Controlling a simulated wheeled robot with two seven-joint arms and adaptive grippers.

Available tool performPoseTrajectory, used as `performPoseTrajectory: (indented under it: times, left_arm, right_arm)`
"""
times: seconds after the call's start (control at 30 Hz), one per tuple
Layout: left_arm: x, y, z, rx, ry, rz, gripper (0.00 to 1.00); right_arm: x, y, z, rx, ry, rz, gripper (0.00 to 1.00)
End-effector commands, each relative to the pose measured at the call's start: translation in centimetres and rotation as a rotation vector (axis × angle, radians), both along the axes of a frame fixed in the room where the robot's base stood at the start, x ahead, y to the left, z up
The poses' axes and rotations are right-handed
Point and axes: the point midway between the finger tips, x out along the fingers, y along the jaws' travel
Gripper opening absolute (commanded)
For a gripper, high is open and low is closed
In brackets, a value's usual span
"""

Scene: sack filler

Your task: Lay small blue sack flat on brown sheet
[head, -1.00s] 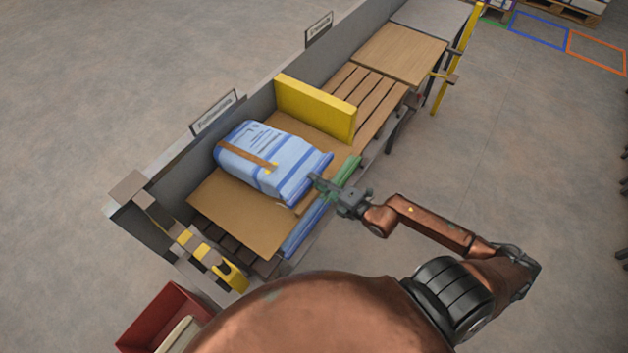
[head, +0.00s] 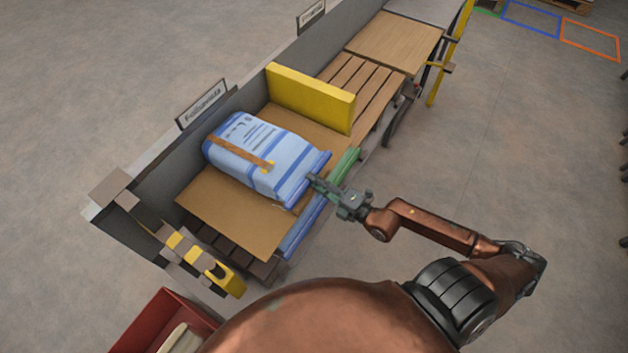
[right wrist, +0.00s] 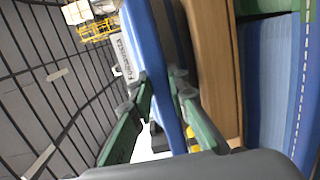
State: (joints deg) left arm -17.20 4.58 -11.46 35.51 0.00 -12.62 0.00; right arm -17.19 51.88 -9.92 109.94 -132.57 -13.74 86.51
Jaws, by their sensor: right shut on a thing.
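The small blue sack (head: 250,140), pale blue with darker blue bands and a brown strap-like band across it, lies on the brown sheet (head: 225,215). Its right end reaches the sheet's front edge. My right gripper (head: 313,180) is at that right end, shut on the sack's edge. In the right wrist view, a blue edge (right wrist: 160,65) runs between the gripper's fingers (right wrist: 160,90). The sack's underside is hidden. My left gripper is not in view.
A yellow board (head: 310,98) stands just behind the sack. Blue (head: 303,230) and green (head: 345,165) strips lie along the front edge. A grey wall (head: 150,190) runs along the back. A red bin (head: 160,320) stands at lower left.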

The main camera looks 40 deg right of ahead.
Motion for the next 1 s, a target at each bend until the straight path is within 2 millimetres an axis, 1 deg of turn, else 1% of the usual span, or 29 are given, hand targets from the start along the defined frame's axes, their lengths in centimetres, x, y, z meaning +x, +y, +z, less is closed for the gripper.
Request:
performPoseTrajectory:
  times: [0.03, 0.3, 0.47, 0.5, 0.57, 0.67, 0.77, 1.0]
  left_arm:
    - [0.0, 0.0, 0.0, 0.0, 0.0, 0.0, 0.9]
    - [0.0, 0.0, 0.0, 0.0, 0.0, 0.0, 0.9]
    - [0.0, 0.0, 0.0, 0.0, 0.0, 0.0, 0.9]
    - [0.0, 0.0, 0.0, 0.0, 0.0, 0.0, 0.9]
    - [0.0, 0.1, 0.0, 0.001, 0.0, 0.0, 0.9]
    - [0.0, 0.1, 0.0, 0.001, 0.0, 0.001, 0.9]
    - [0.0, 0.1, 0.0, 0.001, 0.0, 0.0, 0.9]
    - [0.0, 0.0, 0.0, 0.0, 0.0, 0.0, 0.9]
  right_arm:
    - [0.0, 0.0, 0.2, 0.001, -0.004, 0.0, 0.17]
    - [0.1, 0.0, 0.2, 0.001, -0.004, 0.0, 0.36]
    - [0.1, 0.0, 0.2, 0.001, -0.004, 0.0, 0.36]
    - [-0.1, 0.0, -0.3, -0.002, 0.007, 0.0, 0.36]
    - [-0.1, 0.0, -0.2, -0.003, 0.005, 0.0, 0.36]
    - [-0.6, -0.2, -0.2, -0.003, 0.004, 0.001, 0.36]
    - [-1.8, -0.5, -0.2, -0.003, 0.005, 0.001, 0.36]
    - [-6.6, -2.0, 0.1, -0.004, 0.006, 0.002, 0.36]
